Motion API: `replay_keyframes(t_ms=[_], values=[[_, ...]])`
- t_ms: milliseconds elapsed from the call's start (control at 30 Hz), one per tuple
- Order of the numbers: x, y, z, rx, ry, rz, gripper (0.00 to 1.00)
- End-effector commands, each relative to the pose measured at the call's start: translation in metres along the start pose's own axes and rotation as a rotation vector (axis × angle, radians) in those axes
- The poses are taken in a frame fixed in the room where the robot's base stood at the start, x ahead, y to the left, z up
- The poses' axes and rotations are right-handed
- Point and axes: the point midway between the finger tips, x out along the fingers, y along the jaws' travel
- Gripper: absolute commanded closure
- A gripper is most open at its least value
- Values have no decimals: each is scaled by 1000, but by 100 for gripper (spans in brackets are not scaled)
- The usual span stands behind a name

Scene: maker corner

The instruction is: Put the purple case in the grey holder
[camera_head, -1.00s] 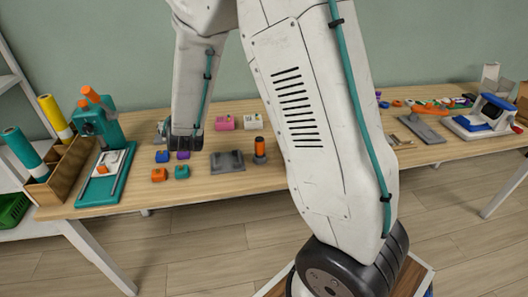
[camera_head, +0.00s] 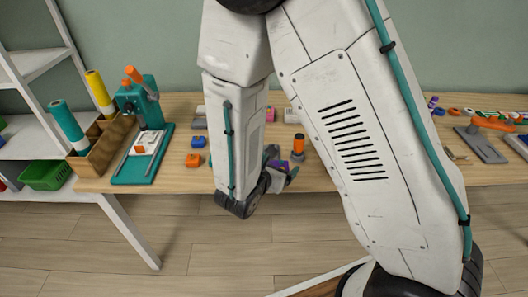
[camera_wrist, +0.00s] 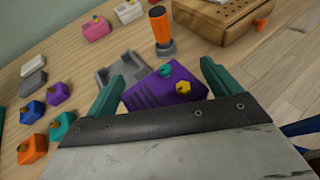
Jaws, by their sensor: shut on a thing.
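The purple case (camera_wrist: 163,91), with dark stripes and a teal and a yellow knob, sits between the teal fingers of my gripper (camera_wrist: 165,78) in the wrist view. My gripper is shut on it. In the head view my gripper (camera_head: 287,172) is at the table's front edge, with a bit of purple showing beside it. The grey holder (camera_wrist: 112,76) lies on the table just beyond the case in the wrist view, partly hidden by the left finger and the case. My arm blocks much of it in the head view.
Several small blocks stand left of the holder: blue (camera_wrist: 33,112), purple (camera_wrist: 57,93), teal (camera_wrist: 62,125) and orange (camera_wrist: 32,148). A pink box (camera_wrist: 96,28) is behind the holder. A teal press (camera_head: 143,135) stands at the table's left.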

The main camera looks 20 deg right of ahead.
Motion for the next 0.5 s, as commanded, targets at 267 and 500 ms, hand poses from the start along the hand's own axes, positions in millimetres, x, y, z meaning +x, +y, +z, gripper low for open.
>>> replay_keyframes(t_ms=[267,500], values=[[52,45,14,8,0,-7,36],[93,82,25,5,0,-6,36]])
